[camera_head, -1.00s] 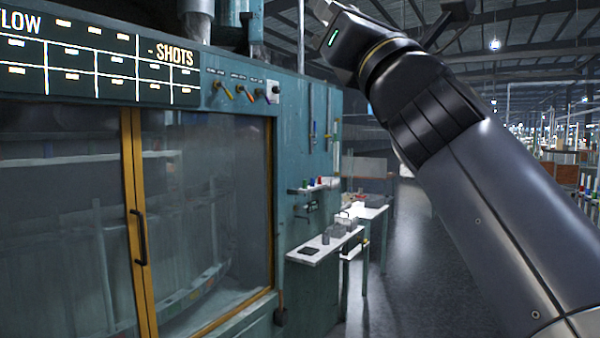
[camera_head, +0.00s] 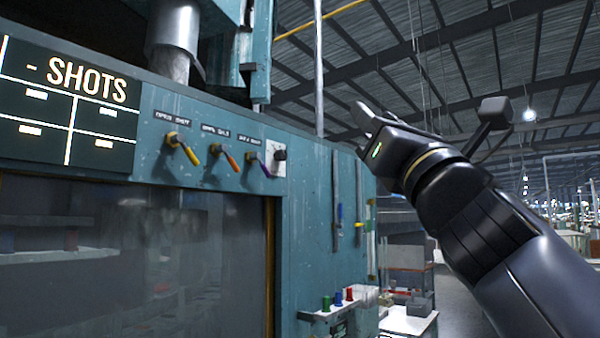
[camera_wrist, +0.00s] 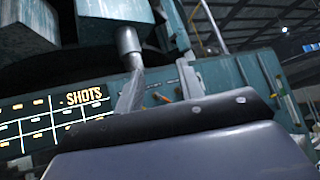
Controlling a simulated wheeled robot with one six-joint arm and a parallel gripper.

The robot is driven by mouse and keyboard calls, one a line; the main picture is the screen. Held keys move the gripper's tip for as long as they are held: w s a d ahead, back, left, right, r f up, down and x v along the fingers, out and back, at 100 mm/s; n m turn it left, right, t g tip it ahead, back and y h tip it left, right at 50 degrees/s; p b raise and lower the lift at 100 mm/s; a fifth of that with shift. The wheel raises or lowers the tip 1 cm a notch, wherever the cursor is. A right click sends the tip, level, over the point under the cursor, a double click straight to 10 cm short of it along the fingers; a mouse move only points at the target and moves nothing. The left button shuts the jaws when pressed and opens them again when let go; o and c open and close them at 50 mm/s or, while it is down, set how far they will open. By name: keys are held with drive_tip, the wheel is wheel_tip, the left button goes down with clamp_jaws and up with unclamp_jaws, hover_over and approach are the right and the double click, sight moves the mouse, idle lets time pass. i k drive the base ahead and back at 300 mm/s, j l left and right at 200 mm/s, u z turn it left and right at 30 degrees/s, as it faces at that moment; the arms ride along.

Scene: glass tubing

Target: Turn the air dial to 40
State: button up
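A small dial with a dark knob on a white plate (camera_head: 279,156) is on the teal machine's front, at the right end of a row of levers. Its markings are too small to read, so I cannot tell its setting. My gripper (camera_head: 366,117) is at the end of my raised arm, to the right of the dial in the head view and apart from it. My own dark parts fill the bottom of the wrist view.
Yellow (camera_head: 183,149), orange (camera_head: 228,158) and purple (camera_head: 262,164) levers sit left of the dial. A SHOTS board (camera_head: 70,100) is further left. Below right, a small shelf (camera_head: 338,309) sticks out from the machine with coloured items on it. Open floor lies to the right.

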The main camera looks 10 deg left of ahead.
sight(280, 155)
drive_tip(key=i+u, duration=0.2)
drive_tip(key=i, duration=0.3)
drive_tip(key=i+l+u, duration=0.25)
drive_tip(key=i, duration=0.25)
drive_tip(key=i+l+u, duration=0.2)
drive_tip(key=i, duration=0.3)
drive_tip(key=i+l+u, duration=0.2)
drive_tip(key=i+l, duration=0.15)
drive_tip(key=i, duration=0.1)
